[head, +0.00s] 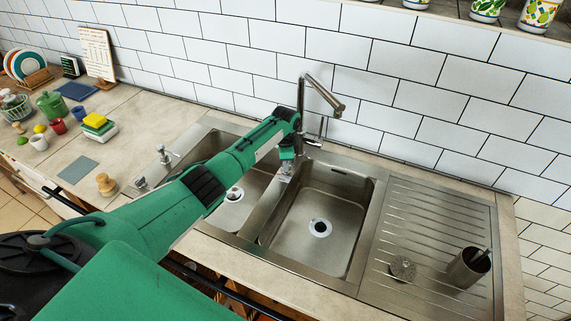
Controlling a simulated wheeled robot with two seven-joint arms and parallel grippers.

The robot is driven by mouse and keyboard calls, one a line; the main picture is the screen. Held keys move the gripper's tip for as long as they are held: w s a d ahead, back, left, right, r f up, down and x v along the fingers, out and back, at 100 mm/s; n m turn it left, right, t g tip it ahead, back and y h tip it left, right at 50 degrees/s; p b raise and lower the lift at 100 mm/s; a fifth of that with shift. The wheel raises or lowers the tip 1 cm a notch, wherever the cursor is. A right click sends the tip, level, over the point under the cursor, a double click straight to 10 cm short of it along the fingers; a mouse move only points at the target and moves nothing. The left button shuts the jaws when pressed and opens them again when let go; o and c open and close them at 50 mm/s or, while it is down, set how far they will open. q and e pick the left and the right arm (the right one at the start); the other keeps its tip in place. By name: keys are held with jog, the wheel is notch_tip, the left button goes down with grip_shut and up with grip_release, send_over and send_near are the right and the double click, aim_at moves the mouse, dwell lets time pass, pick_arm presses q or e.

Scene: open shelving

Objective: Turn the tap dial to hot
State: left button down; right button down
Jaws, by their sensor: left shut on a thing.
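The metal tap (318,92) stands upright behind the double sink (253,250), its spout bent toward the right. A small metal handle (314,142) shows at its base. My left gripper (285,175) points down just in front and to the left of the tap base, near the divider between the two basins. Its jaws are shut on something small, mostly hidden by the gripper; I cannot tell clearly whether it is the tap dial. My left arm covers part of the left basin. My right gripper is not in view.
A small metal fitting (165,156) stands left of the sink. The ribbed drainboard at right holds a metal cup (467,268) and a round scrubber (403,267). A green pot (52,104) and several other items crowd the left counter. White tiled wall rises close behind the tap.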

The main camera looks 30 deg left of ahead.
pick_arm(q)
jog(key=c, duration=1.5)
grip_release()
jog(key=shift+r, duration=0.1)
notch_tip(320, 180, up, 14)
jog(key=b, duration=0.3)
